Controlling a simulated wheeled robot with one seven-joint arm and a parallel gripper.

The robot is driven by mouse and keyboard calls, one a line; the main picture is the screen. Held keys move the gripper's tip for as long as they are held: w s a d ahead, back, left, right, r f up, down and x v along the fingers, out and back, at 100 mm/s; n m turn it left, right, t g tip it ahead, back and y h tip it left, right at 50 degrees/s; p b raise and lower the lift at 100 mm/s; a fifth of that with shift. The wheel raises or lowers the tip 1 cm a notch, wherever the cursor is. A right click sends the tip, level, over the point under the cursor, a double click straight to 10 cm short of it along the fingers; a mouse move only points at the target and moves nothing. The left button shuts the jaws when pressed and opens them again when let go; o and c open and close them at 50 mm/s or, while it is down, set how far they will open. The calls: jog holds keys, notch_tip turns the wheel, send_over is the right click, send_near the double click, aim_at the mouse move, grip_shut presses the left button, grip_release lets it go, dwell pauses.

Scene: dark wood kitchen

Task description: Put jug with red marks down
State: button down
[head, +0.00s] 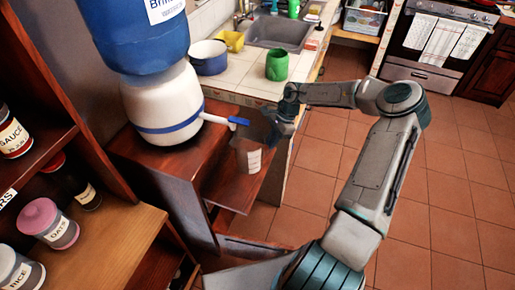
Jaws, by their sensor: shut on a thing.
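A see-through jug (249,158) with a pale label or marks hangs under the blue-handled tap of the water dispenser. It is small and dim here, and I cannot make out red marks on it clearly. My gripper (270,128) is shut on the jug near its upper right side; the fingertips are partly hidden. The jug is in front of or over a wooden shelf (227,190) below the tap. I cannot tell whether its base touches the shelf.
The white dispenser (166,112) with its blue bottle (130,35) stands on a wooden cabinet. A tiled counter behind holds a green mug (277,65), a blue pot (208,58) and a sink (280,33). Open shelves with jars (48,222) are at left. The floor at right is clear.

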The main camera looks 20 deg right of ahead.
jog(key=w+a+f, duration=0.2)
jog(key=w+a, duration=0.1)
jog(key=shift+w+a+f+p, duration=0.15)
jog(key=shift+a+f+p, duration=0.05)
jog(key=shift+f+p, duration=0.75)
jog(key=shift+f, duration=1.6)
jog(key=c, duration=1.5)
grip_release()
